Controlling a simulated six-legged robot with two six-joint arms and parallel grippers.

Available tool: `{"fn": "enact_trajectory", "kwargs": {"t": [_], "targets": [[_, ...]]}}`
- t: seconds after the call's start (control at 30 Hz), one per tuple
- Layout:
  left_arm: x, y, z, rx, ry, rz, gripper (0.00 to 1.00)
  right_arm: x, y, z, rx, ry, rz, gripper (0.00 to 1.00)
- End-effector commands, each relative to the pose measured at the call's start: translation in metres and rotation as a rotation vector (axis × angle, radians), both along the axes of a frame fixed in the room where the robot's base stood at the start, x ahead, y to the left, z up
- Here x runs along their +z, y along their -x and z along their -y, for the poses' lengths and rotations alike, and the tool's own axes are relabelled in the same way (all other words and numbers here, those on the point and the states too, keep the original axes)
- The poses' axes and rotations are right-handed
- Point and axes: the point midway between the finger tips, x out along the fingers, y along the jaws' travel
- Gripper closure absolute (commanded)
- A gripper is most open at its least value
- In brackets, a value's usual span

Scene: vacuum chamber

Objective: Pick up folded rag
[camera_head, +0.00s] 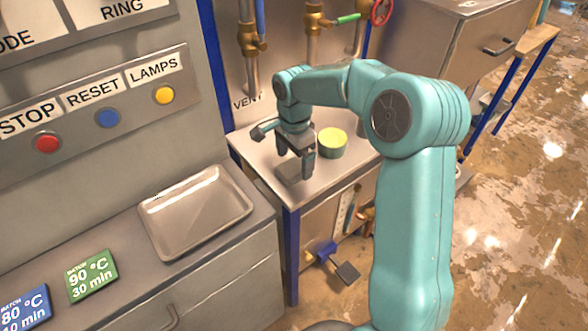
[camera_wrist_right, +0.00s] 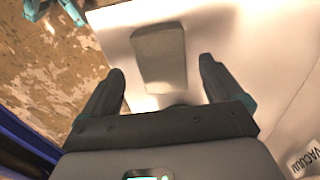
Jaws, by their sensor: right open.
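The folded rag, a small grey-beige block (camera_wrist_right: 158,55), lies on a pale metal table top. In the head view it shows as a dull patch (camera_head: 287,172) just below my right gripper (camera_head: 296,164), partly hidden by it. My right gripper is open and points down over the table. In the wrist view the rag lies ahead of and between the two dark fingertips (camera_wrist_right: 162,68), with no finger seen gripping it. My left gripper is not in view.
A green tub with a yellowish top (camera_head: 332,144) stands close to the right gripper on the table (camera_head: 262,150). An empty metal tray (camera_head: 195,212) lies on the counter at left. Pipes with valves (camera_head: 313,22) rise behind the table.

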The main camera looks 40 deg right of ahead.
Motion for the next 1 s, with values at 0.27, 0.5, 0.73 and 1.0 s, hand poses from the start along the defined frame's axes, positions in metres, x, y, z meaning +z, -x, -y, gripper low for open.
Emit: {"fn": "enact_trajectory", "kwargs": {"t": [0.27,0.5,0.73,1.0], "targets": [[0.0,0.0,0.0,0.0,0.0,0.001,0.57,-0.022,-0.002,0.0,0.0,-0.001,0.001,0.06],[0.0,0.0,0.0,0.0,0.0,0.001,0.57,-0.022,-0.001,0.0,0.001,-0.001,0.001,0.39],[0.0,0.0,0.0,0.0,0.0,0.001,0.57,-0.022,-0.001,0.0,0.001,-0.001,0.001,0.67],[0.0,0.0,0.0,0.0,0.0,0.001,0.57,-0.015,-0.002,0.0,0.001,0.0,0.002,0.67]]}}
